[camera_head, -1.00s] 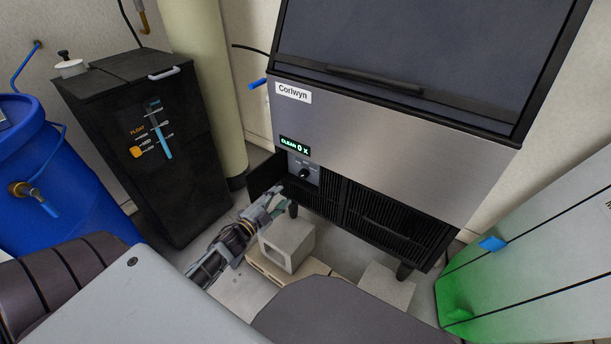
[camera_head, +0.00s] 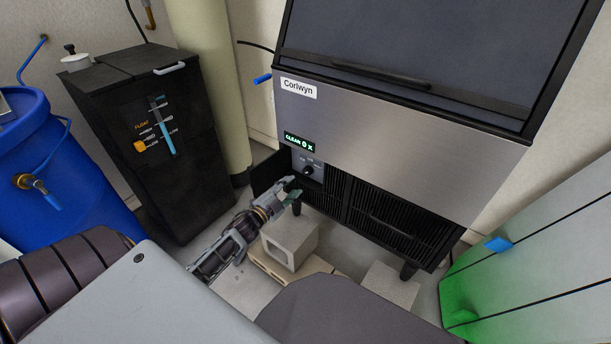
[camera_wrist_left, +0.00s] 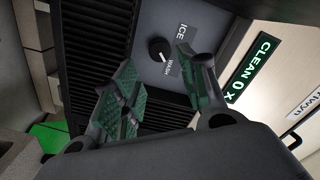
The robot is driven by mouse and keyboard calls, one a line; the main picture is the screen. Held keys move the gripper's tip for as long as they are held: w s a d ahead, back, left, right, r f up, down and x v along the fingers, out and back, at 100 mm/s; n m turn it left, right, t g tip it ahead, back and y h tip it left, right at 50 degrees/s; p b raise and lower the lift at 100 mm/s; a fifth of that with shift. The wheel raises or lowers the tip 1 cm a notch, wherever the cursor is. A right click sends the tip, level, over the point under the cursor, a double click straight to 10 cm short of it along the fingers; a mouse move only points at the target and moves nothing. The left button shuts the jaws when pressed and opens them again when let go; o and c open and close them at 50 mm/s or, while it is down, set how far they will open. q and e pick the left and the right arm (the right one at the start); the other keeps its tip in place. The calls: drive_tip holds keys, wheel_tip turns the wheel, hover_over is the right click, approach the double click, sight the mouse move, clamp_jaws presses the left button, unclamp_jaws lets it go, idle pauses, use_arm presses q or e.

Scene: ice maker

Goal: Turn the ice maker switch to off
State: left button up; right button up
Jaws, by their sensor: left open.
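The ice maker (camera_head: 400,135) is a steel-fronted machine with a dark door above and black vents below. Its switch (camera_head: 308,170) is a small black knob on a grey panel at the lower left of the front. In the left wrist view the knob (camera_wrist_left: 160,50) has a white pointer line and stands near the labels ICE and WASH. My left gripper (camera_head: 289,186) is just left of and below the knob. In the wrist view its green-padded fingers (camera_wrist_left: 158,83) are spread apart, with the knob beyond the gap between them. My right gripper is not in view.
A lit display (camera_head: 299,142) reads CLEAN 0 X above the switch panel. A small black panel (camera_head: 268,172) sticks out left of the switch. Concrete blocks (camera_head: 290,243) stand under the machine. A black cabinet (camera_head: 150,150) and blue barrel (camera_head: 60,165) are at left.

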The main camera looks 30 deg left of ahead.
sight(306, 173)
use_arm(q)
drive_tip(key=shift+w+d+b, duration=0.2)
drive_tip(key=shift+w+b, duration=0.65)
drive_tip(key=shift+w, duration=2.05)
drive_tip(key=shift+w+d, duration=0.1)
drive_tip(key=shift+w, duration=0.55)
drive_tip(key=shift+w+b, duration=0.45)
drive_tip(key=shift+w, duration=0.75)
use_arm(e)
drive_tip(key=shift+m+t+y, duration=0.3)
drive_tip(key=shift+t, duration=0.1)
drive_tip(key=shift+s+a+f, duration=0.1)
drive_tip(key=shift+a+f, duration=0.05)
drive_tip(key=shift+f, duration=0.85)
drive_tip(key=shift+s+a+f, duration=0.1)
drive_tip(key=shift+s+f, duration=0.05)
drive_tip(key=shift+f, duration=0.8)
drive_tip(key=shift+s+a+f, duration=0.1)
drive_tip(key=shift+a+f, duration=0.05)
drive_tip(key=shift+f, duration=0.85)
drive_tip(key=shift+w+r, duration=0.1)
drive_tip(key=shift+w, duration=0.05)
